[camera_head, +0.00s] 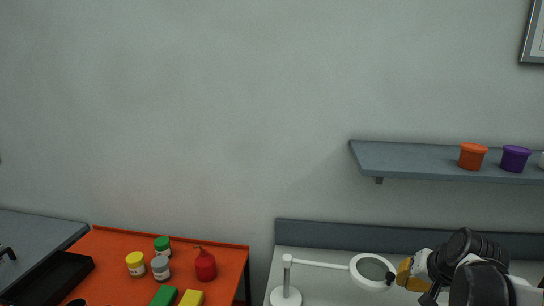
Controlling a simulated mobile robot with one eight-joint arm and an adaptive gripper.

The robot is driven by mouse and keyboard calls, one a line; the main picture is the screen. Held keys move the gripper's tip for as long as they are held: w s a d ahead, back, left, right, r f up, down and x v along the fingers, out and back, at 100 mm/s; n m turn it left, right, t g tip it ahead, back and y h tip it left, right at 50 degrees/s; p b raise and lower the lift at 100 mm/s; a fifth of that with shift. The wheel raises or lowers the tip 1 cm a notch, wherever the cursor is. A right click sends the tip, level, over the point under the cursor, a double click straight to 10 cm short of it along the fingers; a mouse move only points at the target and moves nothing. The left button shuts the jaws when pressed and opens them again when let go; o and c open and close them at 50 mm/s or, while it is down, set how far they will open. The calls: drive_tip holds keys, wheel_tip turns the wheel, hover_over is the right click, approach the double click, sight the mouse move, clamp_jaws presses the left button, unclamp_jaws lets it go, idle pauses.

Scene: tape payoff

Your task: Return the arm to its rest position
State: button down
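My arm comes in at the bottom right, with dark joints and light links. My gripper (408,278) is at its left end, beside the round head of a white magnifier lamp (354,262). In the picture it meets the right edge of that head; I cannot tell whether they touch. A yellow-orange patch (404,271) shows at the gripper; I cannot tell whether it is a held thing or something behind. The fingers are too small and overlapped to read as open or shut.
A grey wall shelf (410,160) with an orange pot (472,156) and a purple pot (515,158) hangs above my arm. A light bench with a dark backboard (330,234) lies below. Left is an orange table (112,246) with jars, a red bottle (205,266) and a black tray (58,277).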

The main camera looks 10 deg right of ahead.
drive_tip(key=s+a+n+b, duration=0.2)
drive_tip(key=s+a+n, duration=0.2)
drive_tip(key=a, duration=0.7)
drive_tip(key=s+a+n+b, duration=0.2)
drive_tip(key=s+a, duration=0.3)
drive_tip(key=a, duration=0.5)
drive_tip(key=shift+s+a+f+n+y, duration=0.25)
drive_tip(key=shift+s+a+n+y, duration=0.15)
drive_tip(key=shift+n, duration=0.5)
